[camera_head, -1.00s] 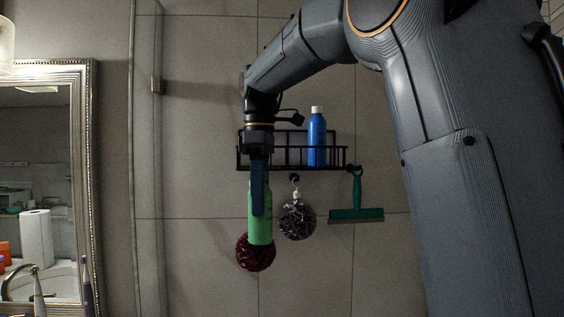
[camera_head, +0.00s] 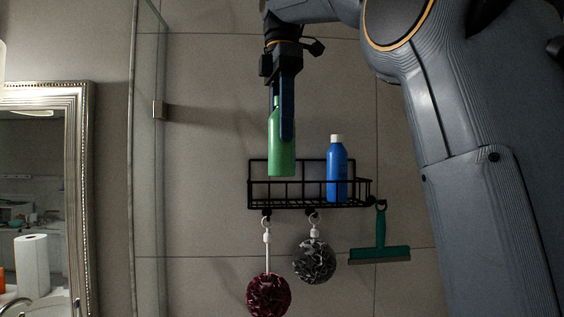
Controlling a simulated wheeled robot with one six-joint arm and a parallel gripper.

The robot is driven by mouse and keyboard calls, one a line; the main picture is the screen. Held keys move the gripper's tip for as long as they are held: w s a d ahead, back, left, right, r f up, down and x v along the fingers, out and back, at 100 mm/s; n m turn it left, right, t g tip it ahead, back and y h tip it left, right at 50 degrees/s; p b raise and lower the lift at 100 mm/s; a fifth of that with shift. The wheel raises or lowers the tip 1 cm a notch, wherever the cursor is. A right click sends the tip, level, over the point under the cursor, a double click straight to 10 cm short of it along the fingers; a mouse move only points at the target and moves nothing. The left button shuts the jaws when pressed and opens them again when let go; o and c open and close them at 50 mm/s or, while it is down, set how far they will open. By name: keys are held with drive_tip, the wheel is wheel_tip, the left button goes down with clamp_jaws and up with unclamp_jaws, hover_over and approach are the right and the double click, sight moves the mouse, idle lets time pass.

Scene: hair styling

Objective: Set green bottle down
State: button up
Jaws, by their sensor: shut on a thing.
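The green bottle (camera_head: 279,158) hangs upright in my gripper (camera_head: 282,125), which points down and is shut on its upper part. The bottle's base is at the height of the upper part of the black wire shelf (camera_head: 305,206), in front of or above its left half; I cannot tell the depth between them. The blue finger hides part of the bottle's right side. The wire shelf is fixed to the tiled wall.
A blue bottle (camera_head: 337,172) with a white cap stands in the shelf's right half. A red pouf (camera_head: 268,296), a grey pouf (camera_head: 314,262) and a green squeegee (camera_head: 380,240) hang below. A glass panel edge (camera_head: 147,220) and mirror (camera_head: 85,190) are at the left.

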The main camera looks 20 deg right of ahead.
drive_tip(key=w+d+p, duration=0.2)
drive_tip(key=w+p, duration=0.4)
drive_tip(key=w, duration=0.6)
wheel_tip(320, 180, down, 7)
drive_tip(key=shift+w+d+p, duration=0.15)
drive_tip(key=shift+d+p, duration=0.05)
drive_tip(key=shift+p, duration=0.1)
drive_tip(key=shift+f, duration=0.15)
drive_tip(key=o, duration=1.3)
wheel_tip(320, 180, up, 8)
drive_tip(key=shift+f, duration=0.15)
